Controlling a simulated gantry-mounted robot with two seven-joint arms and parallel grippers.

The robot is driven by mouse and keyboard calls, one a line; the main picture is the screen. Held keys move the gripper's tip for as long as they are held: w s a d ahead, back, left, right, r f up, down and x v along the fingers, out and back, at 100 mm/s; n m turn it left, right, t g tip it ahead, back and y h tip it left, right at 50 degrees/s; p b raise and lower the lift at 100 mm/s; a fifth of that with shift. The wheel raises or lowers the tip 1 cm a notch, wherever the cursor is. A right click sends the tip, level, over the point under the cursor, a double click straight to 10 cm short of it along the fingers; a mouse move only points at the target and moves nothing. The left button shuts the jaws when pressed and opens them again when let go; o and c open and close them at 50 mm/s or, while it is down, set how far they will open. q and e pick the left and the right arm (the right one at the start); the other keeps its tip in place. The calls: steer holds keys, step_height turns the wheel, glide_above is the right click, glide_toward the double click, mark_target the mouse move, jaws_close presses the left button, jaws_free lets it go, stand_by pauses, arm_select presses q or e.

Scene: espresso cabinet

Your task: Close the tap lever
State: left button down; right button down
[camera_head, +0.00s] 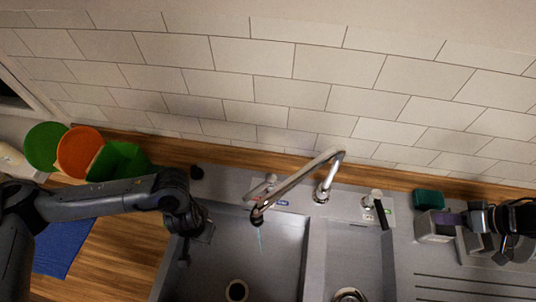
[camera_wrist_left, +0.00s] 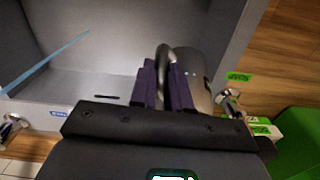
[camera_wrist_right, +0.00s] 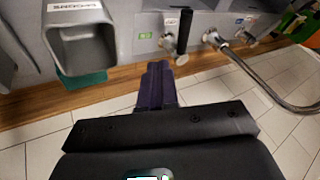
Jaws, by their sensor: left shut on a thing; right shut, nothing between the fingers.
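The tap lever, with a black handle (camera_head: 383,214), stands right of the curved chrome tap (camera_head: 325,190) behind the sink. It shows in the right wrist view (camera_wrist_right: 184,32), beyond the fingertips. A thin blue stream (camera_head: 260,238) hangs below the spout and also crosses the left wrist view (camera_wrist_left: 45,62). My right gripper (camera_head: 450,218), with purple fingers, is shut and empty, right of the lever and apart from it; its fingers show in the right wrist view (camera_wrist_right: 157,85). My left gripper (camera_wrist_left: 165,85) is shut on the loop handle of a metal pitcher (camera_wrist_left: 198,72) at the sink's left.
A grey labelled holder (camera_wrist_right: 78,35) and a green block (camera_head: 429,198) are close to my right gripper. Green and orange items (camera_head: 80,152) stand at the back left. A tiled wall (camera_head: 300,65) rises behind the sink (camera_head: 290,265). A blue mat (camera_head: 62,250) lies left.

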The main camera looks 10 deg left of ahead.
mark_target(380, 209)
arm_select(q)
steer(key=shift+w+a, duration=0.2)
steer(key=shift+w, duration=0.1)
steer(key=shift+s+r+p, duration=0.1)
steer(key=shift+r+p, duration=0.15)
steer(key=shift+p, duration=0.05)
steer(key=shift+r+p, duration=0.5)
steer(key=shift+r, duration=0.15)
arm_select(e)
steer(key=w+a+f, duration=0.1)
steer(key=a+f, duration=0.8)
steer(key=shift+w+f, duration=0.15)
steer(key=shift+w, duration=0.1)
steer(key=shift+a, duration=0.1)
